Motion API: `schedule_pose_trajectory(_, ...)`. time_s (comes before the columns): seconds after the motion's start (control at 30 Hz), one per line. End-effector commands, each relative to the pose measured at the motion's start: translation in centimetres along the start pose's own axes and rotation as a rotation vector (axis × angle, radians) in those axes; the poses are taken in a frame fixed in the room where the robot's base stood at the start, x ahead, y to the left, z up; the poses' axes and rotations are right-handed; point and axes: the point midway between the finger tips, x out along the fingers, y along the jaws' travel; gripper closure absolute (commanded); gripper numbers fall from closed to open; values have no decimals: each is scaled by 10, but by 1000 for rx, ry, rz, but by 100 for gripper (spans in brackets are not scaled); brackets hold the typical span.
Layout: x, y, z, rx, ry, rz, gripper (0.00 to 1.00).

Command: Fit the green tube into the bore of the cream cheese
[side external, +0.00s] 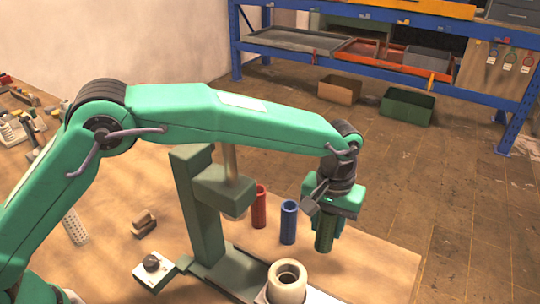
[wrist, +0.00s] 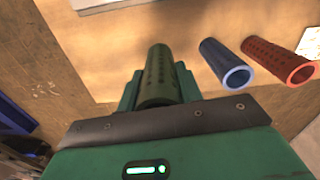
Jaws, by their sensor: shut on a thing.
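The green tube (side external: 325,233) is held in my gripper (side external: 328,212), which points down over the right part of the table. The tube also shows between the jaws in the wrist view (wrist: 160,78). I cannot tell whether its lower end touches the table. The cream cheese (side external: 287,284) is a thick round block with a dark bore open at its top. It stands at the bottom of the side view, to the left of and nearer than the tube. My gripper and tube are apart from it.
A blue tube (side external: 289,222) and a red tube (side external: 259,207) stand left of my gripper. A green press stand (side external: 205,210) with a column rises behind the cheese. A control box with a knob (side external: 153,268) and small brown blocks (side external: 144,225) lie further left. The table's right edge is close.

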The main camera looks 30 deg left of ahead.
Motion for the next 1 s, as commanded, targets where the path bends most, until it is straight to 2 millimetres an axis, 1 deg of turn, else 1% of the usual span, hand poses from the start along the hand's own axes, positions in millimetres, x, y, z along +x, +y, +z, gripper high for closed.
schedule_pose_trajectory(0.03, -6, 4, 10, 3, 1, 1, 86)
schedule_pose_trajectory(0.2, -24, 13, 37, 3, 2, 2, 86)
schedule_pose_trajectory(0.4, -39, 22, 61, 1, 1, 1, 86)
schedule_pose_trajectory(0.63, -47, 26, 74, 0, 0, 0, 86)
schedule_pose_trajectory(1.0, -47, 26, 75, -1, 0, 0, 86)
